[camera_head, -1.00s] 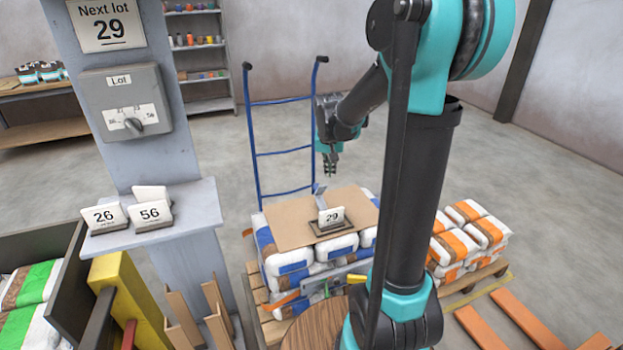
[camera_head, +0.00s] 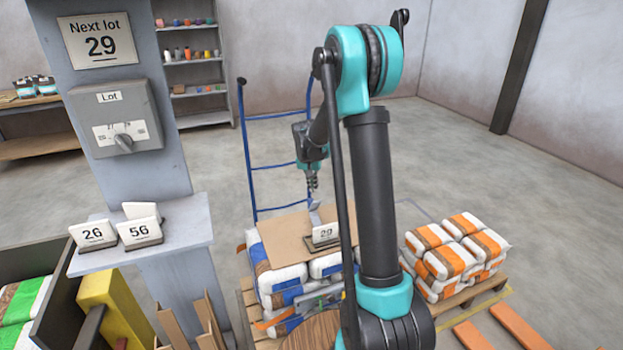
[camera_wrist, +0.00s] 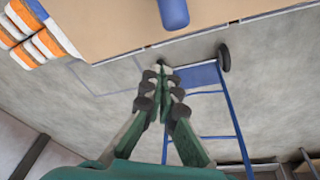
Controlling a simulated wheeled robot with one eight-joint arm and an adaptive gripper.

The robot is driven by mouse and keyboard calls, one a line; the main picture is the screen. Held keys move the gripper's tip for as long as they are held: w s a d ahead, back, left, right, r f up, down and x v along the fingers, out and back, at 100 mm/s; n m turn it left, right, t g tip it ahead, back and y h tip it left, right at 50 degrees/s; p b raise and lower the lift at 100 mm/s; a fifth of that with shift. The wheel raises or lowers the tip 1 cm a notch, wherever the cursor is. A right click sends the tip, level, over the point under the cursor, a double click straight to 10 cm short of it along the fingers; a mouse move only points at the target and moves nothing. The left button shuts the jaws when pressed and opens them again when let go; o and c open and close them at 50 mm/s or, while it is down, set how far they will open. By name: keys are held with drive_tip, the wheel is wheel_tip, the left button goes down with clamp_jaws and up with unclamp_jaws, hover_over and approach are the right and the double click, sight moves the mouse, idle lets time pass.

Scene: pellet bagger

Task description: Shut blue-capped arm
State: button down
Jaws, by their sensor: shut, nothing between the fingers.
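My gripper (camera_head: 313,186) hangs pointing down over the far edge of a cardboard sheet on a stack of bags, in front of the blue hand truck. In the wrist view its fingers (camera_wrist: 161,78) are together with nothing between them. A blue rounded piece (camera_wrist: 172,12) juts over the cardboard at the top of the wrist view, apart from the fingertips; it may be the blue cap. In the head view a small grey-blue upright piece (camera_head: 315,213) stands behind the 29 card, just below my gripper. Whether it is the same part, and the arm's full shape, I cannot tell.
The 29 card (camera_head: 325,233) stands on the cardboard sheet (camera_head: 283,234). The blue hand truck (camera_head: 248,150) is close behind. Orange-banded bags (camera_head: 458,245) sit on a pallet at right. A grey post with a lot dial (camera_head: 123,138) is at left. Open floor lies behind.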

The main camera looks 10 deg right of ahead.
sight(316, 211)
drive_tip(key=shift+x, duration=0.75)
drive_tip(key=shift+s+a+r, duration=0.1)
drive_tip(key=shift+s+a, duration=0.1)
drive_tip(key=shift+s, duration=0.3)
drive_tip(key=shift+s+a+r, duration=0.1)
drive_tip(key=shift+s+a, duration=0.1)
drive_tip(key=shift+s, duration=0.35)
drive_tip(key=shift+s+a, duration=0.3)
drive_tip(key=shift+s, duration=0.55)
drive_tip(key=shift+s+r+t, duration=0.3)
drive_tip(key=shift+r+t, duration=0.05)
drive_tip(key=shift+t, duration=0.05)
